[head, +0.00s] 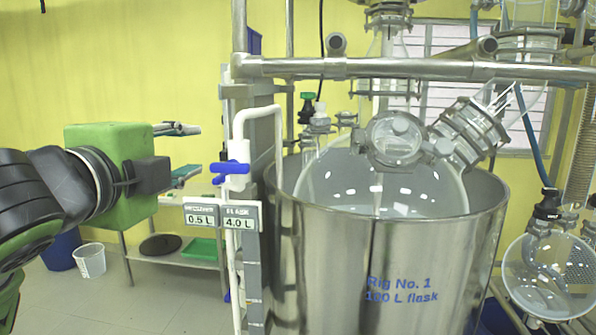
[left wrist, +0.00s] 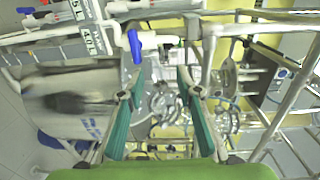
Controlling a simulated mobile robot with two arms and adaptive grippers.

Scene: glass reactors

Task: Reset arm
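My left gripper (head: 192,152) reaches in from the left in the head view, with a green body and dark fingers. Its two fingers are spread apart with nothing between them. They point towards the white pipe (head: 238,205) with a blue valve handle (head: 230,168), and a gap shows between fingertips and handle. In the left wrist view my left gripper (left wrist: 160,82) also shows open and empty. The blue handle (left wrist: 134,47) lies beyond the left fingertip there. My right gripper is in neither view.
A steel vessel (head: 390,270) marked Rig No. 1 holds a large glass flask (head: 440,190). A steel rail (head: 420,68) crosses above it. A round glass flask (head: 550,275) hangs at right. A bucket (head: 90,260) stands on the floor.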

